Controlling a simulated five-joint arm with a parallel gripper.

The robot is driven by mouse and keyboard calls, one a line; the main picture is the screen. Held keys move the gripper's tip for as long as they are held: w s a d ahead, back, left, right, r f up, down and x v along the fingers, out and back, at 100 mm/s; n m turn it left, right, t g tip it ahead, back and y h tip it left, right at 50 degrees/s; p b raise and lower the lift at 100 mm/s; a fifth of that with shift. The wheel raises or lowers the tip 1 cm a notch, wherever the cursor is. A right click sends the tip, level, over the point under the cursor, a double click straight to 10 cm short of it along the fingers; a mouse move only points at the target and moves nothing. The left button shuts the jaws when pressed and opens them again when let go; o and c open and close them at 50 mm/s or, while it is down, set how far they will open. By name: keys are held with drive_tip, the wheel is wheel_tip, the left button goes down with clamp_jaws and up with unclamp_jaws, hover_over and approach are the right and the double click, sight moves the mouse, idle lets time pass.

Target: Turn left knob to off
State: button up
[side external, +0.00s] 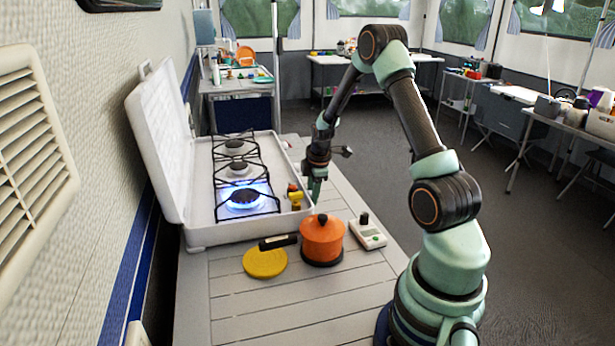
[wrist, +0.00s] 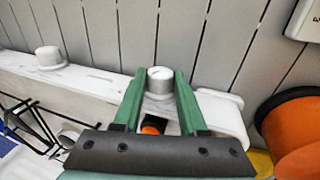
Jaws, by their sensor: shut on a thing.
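The white camping stove (side external: 190,236) stands open on the slatted table, and its near burner (side external: 246,199) burns with a blue flame. My gripper (side external: 315,192) is at the stove's right-hand front edge, near the lit burner. In the wrist view my gripper (wrist: 161,76) has its green fingers on either side of a round white knob (wrist: 160,82), shut on it. The knob's top face shows a thin line. A second white knob (wrist: 50,57) sits further left on the same panel, apart from my gripper. In the side view the held knob is not clearly visible.
An orange pot (side external: 322,240) stands close to the gripper, with a yellow disc (side external: 265,263) beside it. A white device (side external: 367,231) lies to its right. A small yellow and red object (side external: 295,196) is on the stove edge. Bare slats lie in front.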

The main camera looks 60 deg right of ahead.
drive_tip(key=shift+w+d+g+y, duration=0.1)
drive_tip(key=shift+d+g+y, duration=0.05)
drive_tip(key=shift+g+y, duration=0.6)
drive_tip(key=shift+w+d+g+y, duration=0.1)
drive_tip(key=shift+g+y, duration=0.45)
drive_tip(key=shift+g, duration=0.4)
drive_tip(key=shift+w+d+g+y, duration=0.1)
drive_tip(key=shift+d+g+y, duration=0.05)
drive_tip(key=shift+g+y, duration=0.65)
drive_tip(key=o, duration=1.6)
drive_tip(key=shift+a+v, duration=0.15)
drive_tip(key=shift+v, duration=1.6)
drive_tip(key=shift+a+v, duration=0.1)
drive_tip(key=shift+v, duration=1.65)
